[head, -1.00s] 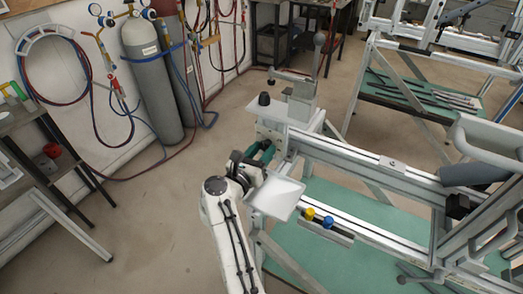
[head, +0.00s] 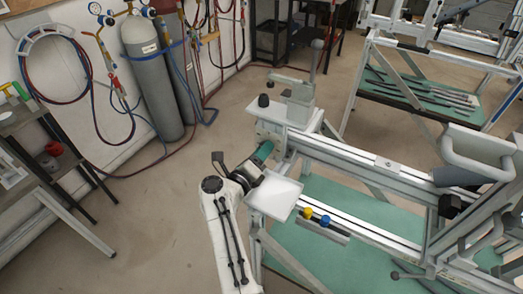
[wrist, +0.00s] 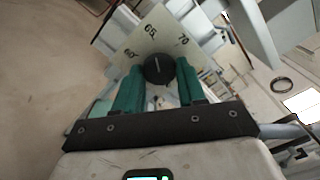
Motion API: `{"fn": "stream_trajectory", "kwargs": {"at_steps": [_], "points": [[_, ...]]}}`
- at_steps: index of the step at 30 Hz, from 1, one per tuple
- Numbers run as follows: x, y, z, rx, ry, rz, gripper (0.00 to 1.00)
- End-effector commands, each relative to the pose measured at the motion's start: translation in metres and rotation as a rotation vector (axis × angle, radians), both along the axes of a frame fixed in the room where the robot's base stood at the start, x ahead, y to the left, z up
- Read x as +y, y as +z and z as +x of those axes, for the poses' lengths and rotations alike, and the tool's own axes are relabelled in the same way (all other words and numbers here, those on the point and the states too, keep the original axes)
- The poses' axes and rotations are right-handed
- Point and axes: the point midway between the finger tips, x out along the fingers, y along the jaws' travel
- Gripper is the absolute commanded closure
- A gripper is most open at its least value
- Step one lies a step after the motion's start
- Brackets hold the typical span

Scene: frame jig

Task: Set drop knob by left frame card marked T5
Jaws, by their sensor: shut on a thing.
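In the wrist view the two green fingers of my gripper (wrist: 158,84) are shut on a round black knob (wrist: 160,68), one finger on each side. Behind the knob is a pale plate (wrist: 135,47) marked 60, 65 and 70. In the head view my gripper (head: 265,148) is at the left end of the near frame (head: 345,155), below its corner plate; the knob it holds is hidden there. A small pale card (head: 388,164) is on the frame's upper rail; its marking is too small to read. I cannot make out T5 anywhere.
A black cone-shaped knob (head: 264,100) stands on the frame's corner. A yellow knob (head: 308,213) and a blue knob (head: 325,221) are on the lower rail. A grey loop handle (head: 478,152) stands at right.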

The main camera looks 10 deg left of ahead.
Motion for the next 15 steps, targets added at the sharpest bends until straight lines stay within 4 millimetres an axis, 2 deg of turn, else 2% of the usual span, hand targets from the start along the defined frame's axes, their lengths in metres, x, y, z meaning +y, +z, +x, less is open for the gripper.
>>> {"fn": "stream_trajectory", "kwargs": {"at_steps": [15], "points": [[0.0016, 0.0004, 0.0000, 0.027, 0.004, -0.075, 0.91]]}}
